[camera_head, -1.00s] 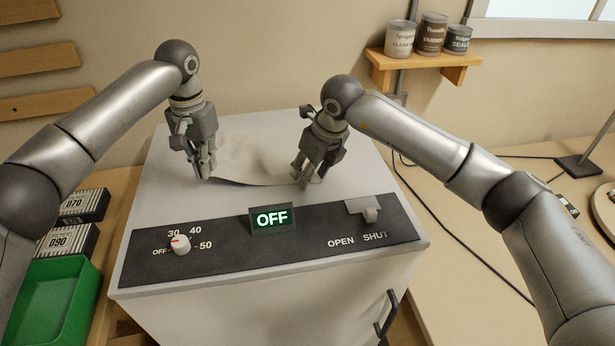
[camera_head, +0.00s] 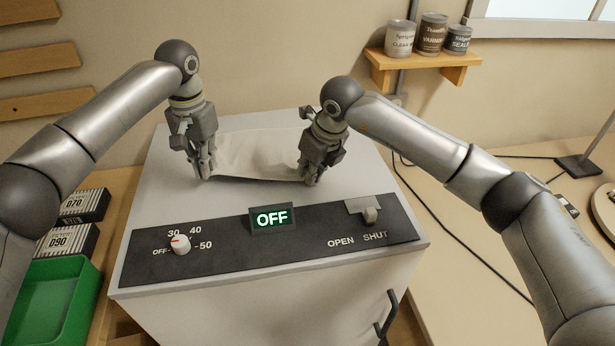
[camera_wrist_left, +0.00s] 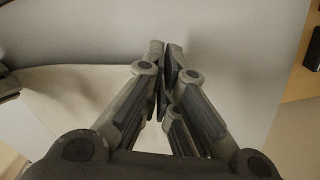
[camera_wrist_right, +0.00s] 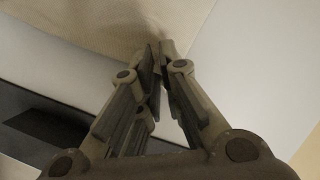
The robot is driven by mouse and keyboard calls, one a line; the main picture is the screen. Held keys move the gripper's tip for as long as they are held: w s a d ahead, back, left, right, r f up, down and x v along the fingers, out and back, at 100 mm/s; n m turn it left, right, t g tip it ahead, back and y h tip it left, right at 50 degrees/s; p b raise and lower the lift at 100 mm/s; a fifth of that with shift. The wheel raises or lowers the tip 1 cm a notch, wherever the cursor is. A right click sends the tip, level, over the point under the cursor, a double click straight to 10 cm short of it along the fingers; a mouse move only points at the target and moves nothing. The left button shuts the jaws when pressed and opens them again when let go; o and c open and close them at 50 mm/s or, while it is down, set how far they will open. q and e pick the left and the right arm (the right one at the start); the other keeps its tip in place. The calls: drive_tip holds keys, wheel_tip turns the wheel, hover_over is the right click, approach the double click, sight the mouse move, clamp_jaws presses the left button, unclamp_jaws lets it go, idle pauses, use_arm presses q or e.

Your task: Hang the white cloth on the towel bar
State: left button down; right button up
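The white cloth (camera_head: 258,155) lies on the grey top of the cabinet, its near edge stretched between my two grippers. My left gripper (camera_head: 204,176) is shut on its near left corner; the closed fingers and the cloth also show in the left wrist view (camera_wrist_left: 75,90). My right gripper (camera_head: 312,181) is shut on its near right corner; the cloth also shows in the right wrist view (camera_wrist_right: 100,25). The fingers hide both pinched corners. I cannot make out a towel bar in any view.
The cabinet top (camera_head: 170,225) carries a black control panel (camera_head: 300,245) with a dial, an OFF display and an OPEN/SHUT slider in front of the grippers. A dark handle (camera_head: 388,315) is on the front. A green bin (camera_head: 85,300) stands left; a shelf (camera_head: 425,65) holds cans.

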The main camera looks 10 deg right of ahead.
clamp_jaws()
wheel_tip(320, 180, up, 5)
drive_tip(key=shift+r, duration=0.1)
use_arm(q)
drive_tip(key=shift+r, duration=0.1)
idle(0.3)
